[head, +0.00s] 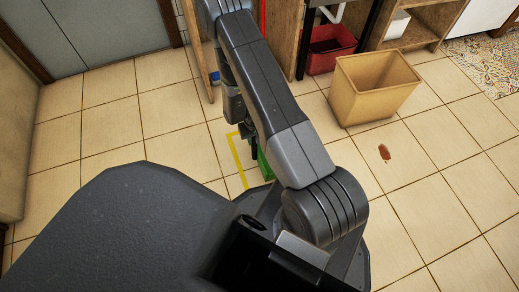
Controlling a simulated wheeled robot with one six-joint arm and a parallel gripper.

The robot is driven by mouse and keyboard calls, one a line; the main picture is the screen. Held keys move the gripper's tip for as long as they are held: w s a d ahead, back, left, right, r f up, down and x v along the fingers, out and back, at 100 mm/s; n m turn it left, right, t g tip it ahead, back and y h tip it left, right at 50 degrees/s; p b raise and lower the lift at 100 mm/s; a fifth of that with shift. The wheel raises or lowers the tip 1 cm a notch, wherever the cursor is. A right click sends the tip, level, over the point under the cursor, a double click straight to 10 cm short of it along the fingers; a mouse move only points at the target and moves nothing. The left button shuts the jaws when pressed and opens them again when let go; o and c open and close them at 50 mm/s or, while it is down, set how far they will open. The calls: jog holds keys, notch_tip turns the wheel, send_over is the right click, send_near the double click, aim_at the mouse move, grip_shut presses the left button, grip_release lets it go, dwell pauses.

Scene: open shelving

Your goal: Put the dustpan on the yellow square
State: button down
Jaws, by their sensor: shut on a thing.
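The yellow square (235,160) is a taped outline on the tiled floor, in the middle of the head view. Only its left side and parts of two corners show; my arm and body hide the rest. My gripper (247,131) is low over the square, mostly hidden behind my arm. It is shut on the green dustpan (264,169), of which only a small green part shows beside the arm, over the square's area. I cannot tell whether the dustpan touches the floor.
A tan bin (369,88) stands right of my arm, with a red bin (331,55) under a shelf behind it. A wooden panel (198,50) stands behind the square. Floor at left is clear up to the grey doors (115,25).

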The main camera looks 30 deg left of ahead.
aim_at(255, 147)
jog(key=shift+f+b, duration=0.85)
jog(key=shift+f, duration=2.25)
jog(key=shift+f, duration=0.15)
jog(key=c, duration=1.2)
grip_release()
notch_tip(255, 147, up, 12)
jog(key=p, duration=0.4)
jog(key=shift+r, duration=0.25)
